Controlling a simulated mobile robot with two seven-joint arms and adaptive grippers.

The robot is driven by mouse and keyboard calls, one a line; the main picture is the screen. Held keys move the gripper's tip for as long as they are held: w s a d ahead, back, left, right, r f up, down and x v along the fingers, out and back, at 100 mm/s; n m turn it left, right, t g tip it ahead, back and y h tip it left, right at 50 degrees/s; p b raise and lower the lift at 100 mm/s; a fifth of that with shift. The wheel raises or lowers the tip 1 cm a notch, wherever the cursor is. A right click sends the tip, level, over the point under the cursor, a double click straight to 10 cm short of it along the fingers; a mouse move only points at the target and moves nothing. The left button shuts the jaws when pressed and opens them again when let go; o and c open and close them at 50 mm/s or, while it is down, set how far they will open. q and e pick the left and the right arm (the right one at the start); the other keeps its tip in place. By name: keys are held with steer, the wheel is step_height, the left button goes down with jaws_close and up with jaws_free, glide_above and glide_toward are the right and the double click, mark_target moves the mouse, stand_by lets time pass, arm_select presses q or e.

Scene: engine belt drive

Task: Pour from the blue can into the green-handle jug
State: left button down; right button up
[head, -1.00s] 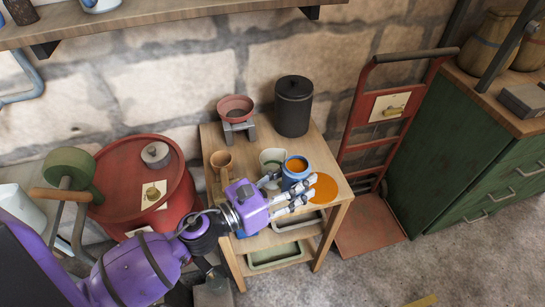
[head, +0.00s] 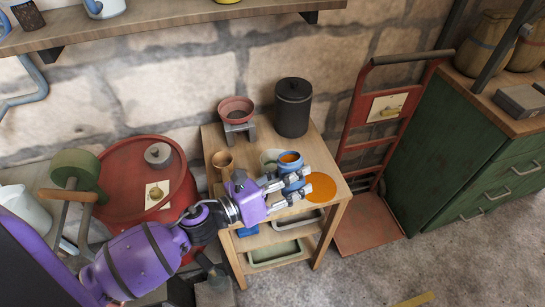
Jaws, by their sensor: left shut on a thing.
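The blue can (head: 291,158) with orange contents is near the right side of the small wooden table. My left gripper (head: 309,179) is shut on the can, and its fingers hide much of the can's lower body. The can looks close to upright and seems slightly above the tabletop. A pale jug with green on it (head: 268,158) stands just left of the can, partly hidden by the can and gripper. I take it for the green-handle jug; its handle is not clear. My right gripper is out of view.
An orange disc (head: 321,187) lies on the table to the right. A red hand truck (head: 372,150) stands to the right.

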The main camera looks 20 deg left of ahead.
arm_select(q)
steer(key=shift+w+a+r+n+p, duration=0.4)
steer(key=shift+r+n+p, duration=0.2)
steer(key=shift+n, duration=0.4)
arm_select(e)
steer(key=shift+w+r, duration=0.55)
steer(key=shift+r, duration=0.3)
arm_select(q)
steer(key=shift+f, duration=0.15)
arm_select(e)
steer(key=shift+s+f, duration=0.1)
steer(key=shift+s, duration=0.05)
arm_select(q)
steer(key=shift+w+a+f+n, duration=0.1)
steer(key=shift+w+n, duration=0.05)
steer(key=shift+n, duration=0.25)
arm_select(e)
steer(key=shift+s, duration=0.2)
arm_select(q)
steer(key=shift+w+a+f+n, duration=0.15)
steer(key=shift+w+a+n, duration=0.1)
steer(key=shift+n, duration=0.15)
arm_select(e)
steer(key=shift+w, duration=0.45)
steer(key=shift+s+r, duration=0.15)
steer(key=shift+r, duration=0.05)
